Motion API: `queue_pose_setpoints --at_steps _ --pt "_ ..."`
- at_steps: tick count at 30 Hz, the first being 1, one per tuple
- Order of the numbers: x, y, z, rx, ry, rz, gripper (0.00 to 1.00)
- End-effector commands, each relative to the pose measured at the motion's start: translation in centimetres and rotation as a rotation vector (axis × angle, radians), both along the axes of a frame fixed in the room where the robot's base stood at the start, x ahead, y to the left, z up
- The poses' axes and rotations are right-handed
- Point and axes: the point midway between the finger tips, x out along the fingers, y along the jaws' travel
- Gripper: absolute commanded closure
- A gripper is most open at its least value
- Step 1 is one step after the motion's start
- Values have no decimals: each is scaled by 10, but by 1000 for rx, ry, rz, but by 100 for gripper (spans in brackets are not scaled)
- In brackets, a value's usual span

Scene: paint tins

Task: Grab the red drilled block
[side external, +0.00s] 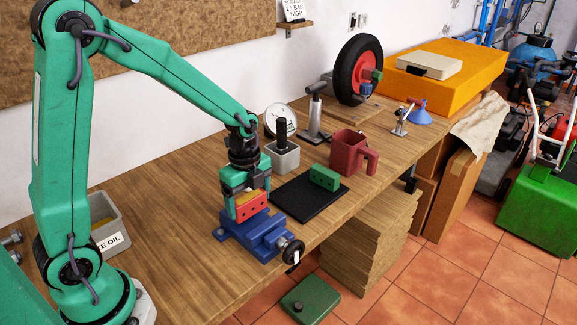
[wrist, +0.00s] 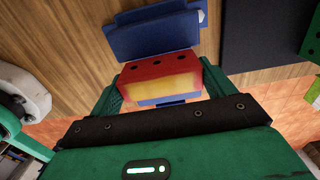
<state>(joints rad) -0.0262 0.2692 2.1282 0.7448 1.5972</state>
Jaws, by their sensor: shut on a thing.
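The red drilled block (side external: 251,207) has a row of dark holes and a yellow upper part. It is between the two green fingers of my gripper (side external: 248,198), which is shut on it. In the wrist view the block (wrist: 157,71) spans the space between the fingers, with its holed red face towards the top of the picture. Right below it is a blue vise (side external: 257,236), and blue parts of the vise also show beyond the block in the wrist view (wrist: 155,36). I cannot tell whether the block still touches the vise.
A black mat (side external: 309,205) with a green block (side external: 324,178) lies right of the vise. A grey holder (side external: 282,158) stands behind, and a red mug (side external: 347,153) stands beyond the mat. A grey oil bin (side external: 107,226) is at left. The bench's front edge is close to the vise.

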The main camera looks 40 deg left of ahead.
Motion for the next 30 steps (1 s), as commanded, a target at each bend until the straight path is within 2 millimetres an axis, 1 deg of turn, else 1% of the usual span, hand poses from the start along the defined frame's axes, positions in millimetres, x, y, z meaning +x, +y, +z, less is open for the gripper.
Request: queue_pose_setpoints --at_steps 1,6,12,18,30 --pt "1 0 10 0 -7 0 50" --pt "1 0 36 0 -7 0 50" --pt "1 0 59 0 -4 0 50" --pt "1 0 67 0 -3 0 50" --pt "0 0 67 0 -2 0 50"
